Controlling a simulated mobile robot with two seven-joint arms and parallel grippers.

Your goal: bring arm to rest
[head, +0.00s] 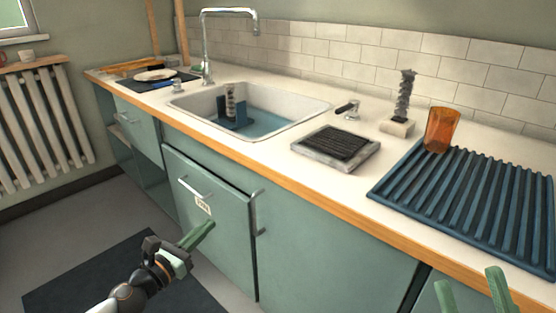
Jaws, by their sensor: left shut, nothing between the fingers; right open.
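My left gripper (203,232) is in front of the green cabinet door, below the counter's front edge. Its green fingers are closed together and hold nothing. My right gripper (474,295) shows at the bottom right, with its two green fingers apart and nothing between them. It is in front of the counter's edge, below the blue ribbed mat. The rest of the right arm is out of view.
The counter (245,150) has a wooden front edge. On it are a sink (188,104) with a tap (205,45), a dark bristled block (338,148), a grey twisted brush (405,92), an orange cup (441,128) and a blue ribbed mat (470,205). Cabinet handles (258,213) stick out near my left gripper.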

